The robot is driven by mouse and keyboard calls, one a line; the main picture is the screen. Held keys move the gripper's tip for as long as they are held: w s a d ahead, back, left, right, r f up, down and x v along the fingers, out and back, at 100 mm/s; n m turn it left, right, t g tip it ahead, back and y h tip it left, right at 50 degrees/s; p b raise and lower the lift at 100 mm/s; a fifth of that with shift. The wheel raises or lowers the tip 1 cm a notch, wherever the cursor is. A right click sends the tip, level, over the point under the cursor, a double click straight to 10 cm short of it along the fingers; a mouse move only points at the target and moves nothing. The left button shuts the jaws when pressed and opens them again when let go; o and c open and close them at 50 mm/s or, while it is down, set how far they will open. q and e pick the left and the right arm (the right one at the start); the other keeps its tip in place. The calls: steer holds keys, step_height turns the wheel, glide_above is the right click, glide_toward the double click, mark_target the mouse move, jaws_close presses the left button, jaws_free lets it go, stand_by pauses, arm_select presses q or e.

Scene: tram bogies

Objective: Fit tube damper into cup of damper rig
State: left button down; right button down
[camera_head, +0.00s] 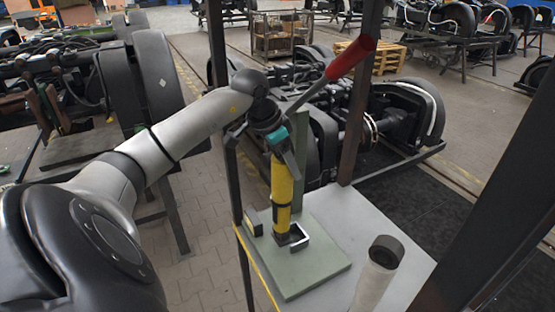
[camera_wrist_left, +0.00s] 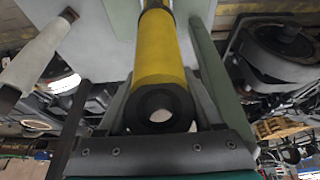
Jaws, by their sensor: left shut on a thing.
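The tube damper (camera_head: 282,185) is a yellow cylinder with black bands, held upright. My left gripper (camera_head: 281,147), with teal parts, is shut on its upper part. In the left wrist view, the damper (camera_wrist_left: 162,50) runs away from the camera, its black ringed end nearest, between the fingers (camera_wrist_left: 160,85). The damper rig has a green base plate (camera_head: 312,272), a green post (camera_head: 300,125) and a red-handled lever (camera_head: 350,58). The damper's lower end is at a small metal bracket (camera_head: 300,237) on the plate; I cannot tell whether it sits in the cup. My right gripper is not in view.
A grey tube with a dark top (camera_head: 376,276) stands on the grey table (camera_head: 340,215) at front right. Dark frame posts (camera_head: 362,100) flank the table. Bogies fill the background.

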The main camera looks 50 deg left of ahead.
arm_select(q)
steer(key=w+f, duration=0.1)
steer(key=w, duration=0.1)
steer(key=w+d+f+p, duration=0.1)
steer(key=w+f, duration=0.1)
steer(key=shift+p, duration=0.3)
stand_by(0.4)
steer(key=shift+f, duration=0.15)
steer(key=shift+c, duration=0.2)
jaws_free()
steer(key=shift+s+d+f, duration=0.1)
steer(key=shift+f, duration=0.05)
steer(key=v, duration=1.2)
